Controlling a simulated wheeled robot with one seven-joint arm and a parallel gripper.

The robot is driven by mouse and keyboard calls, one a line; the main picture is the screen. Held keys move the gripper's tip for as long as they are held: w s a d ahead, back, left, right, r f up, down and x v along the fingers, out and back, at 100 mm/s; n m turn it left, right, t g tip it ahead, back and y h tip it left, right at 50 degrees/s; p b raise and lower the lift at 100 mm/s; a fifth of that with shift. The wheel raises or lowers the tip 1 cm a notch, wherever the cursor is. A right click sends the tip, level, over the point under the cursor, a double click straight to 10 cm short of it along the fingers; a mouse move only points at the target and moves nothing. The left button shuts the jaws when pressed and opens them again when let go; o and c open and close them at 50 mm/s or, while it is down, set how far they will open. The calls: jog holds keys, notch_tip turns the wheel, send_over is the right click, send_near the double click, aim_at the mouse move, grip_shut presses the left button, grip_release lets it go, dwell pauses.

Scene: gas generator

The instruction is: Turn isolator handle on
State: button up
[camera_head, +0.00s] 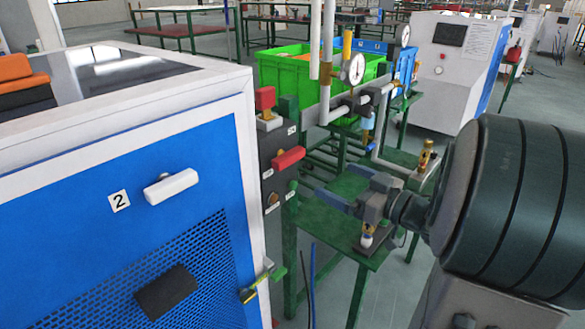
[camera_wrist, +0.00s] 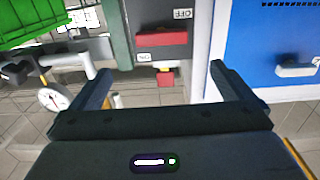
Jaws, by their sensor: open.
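The isolator handle (camera_head: 288,160) is a red bar on a dark grey panel (camera_head: 270,188) at the right edge of the blue-and-white cabinet. In the wrist view, which looks upside down, the red handle (camera_wrist: 162,37) lies crosswise between an OFF label (camera_wrist: 183,13) and an ON label (camera_wrist: 144,57). My gripper (camera_head: 335,182) is open and empty, to the right of the handle and apart from it. In the wrist view my gripper (camera_wrist: 160,72) has its fingers spread wide, with the panel ahead between them.
A second red knob (camera_head: 265,98) sits atop the panel. The blue cabinet door (camera_head: 100,220) has a white handle (camera_head: 171,186). A green crate (camera_head: 290,70), a pressure gauge (camera_head: 353,70) and white pipes stand behind. A green stand (camera_head: 340,225) is below my gripper.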

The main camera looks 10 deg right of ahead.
aim_at(293, 160)
jog(key=b+x, duration=0.2)
jog(key=x, duration=1.1)
jog(key=shift+w+a, duration=0.25)
jog(key=shift+a, duration=0.05)
jog(key=c, duration=0.8)
